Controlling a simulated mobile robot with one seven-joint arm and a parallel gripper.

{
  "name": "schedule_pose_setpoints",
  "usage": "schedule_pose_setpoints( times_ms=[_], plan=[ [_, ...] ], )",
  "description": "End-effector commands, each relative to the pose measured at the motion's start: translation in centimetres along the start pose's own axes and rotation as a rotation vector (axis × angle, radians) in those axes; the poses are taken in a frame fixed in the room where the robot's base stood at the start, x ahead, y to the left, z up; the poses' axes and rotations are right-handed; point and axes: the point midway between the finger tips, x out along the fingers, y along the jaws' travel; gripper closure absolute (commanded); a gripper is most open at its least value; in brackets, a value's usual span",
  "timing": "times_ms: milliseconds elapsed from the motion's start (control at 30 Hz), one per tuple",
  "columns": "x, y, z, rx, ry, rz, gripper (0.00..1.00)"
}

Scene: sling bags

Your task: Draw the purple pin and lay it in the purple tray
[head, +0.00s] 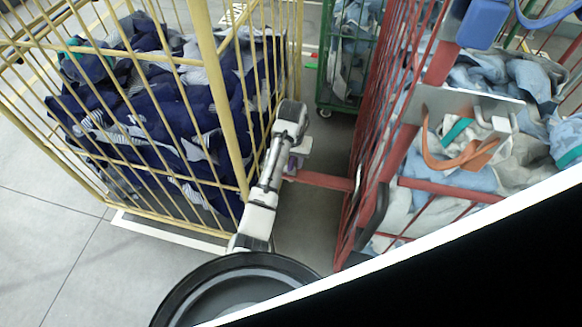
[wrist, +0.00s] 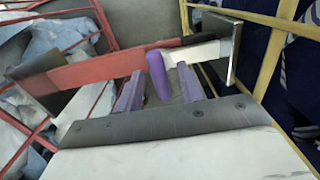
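The purple pin (wrist: 158,76) stands up near the middle of the wrist view, by the end of a red bar (wrist: 95,72) and a white piece (wrist: 200,52). My gripper (wrist: 160,82) has its two pale purple fingers either side of the pin, with a narrow gap showing, so it looks open around it. In the head view, my gripper (head: 296,160) is beside the red bar (head: 322,181), between the yellow and red cages; the pin cannot be made out clearly there. No purple tray can be picked out in either view.
A yellow cage (head: 212,75) of dark blue clothes stands at left, close to my arm. A red cage (head: 362,150) with pale blue and grey cloth is at right. A green cart (head: 345,105) is behind. Open floor (head: 50,225) lies at front left.

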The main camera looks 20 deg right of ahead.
Motion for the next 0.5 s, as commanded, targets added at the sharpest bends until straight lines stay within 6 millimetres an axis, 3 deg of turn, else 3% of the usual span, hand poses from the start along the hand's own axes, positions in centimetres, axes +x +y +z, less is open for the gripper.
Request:
schedule_pose_setpoints(
  times_ms=[100, 400, 500],
  plan=[
    [-0.03, 0.01, -0.01, 0.000, 0.000, 0.000, 0.63],
    [-0.05, 0.01, -0.02, 0.000, 0.001, 0.000, 1.00],
    [-0.07, 0.00, -0.02, 0.000, 0.001, 0.000, 1.00]
  ],
)
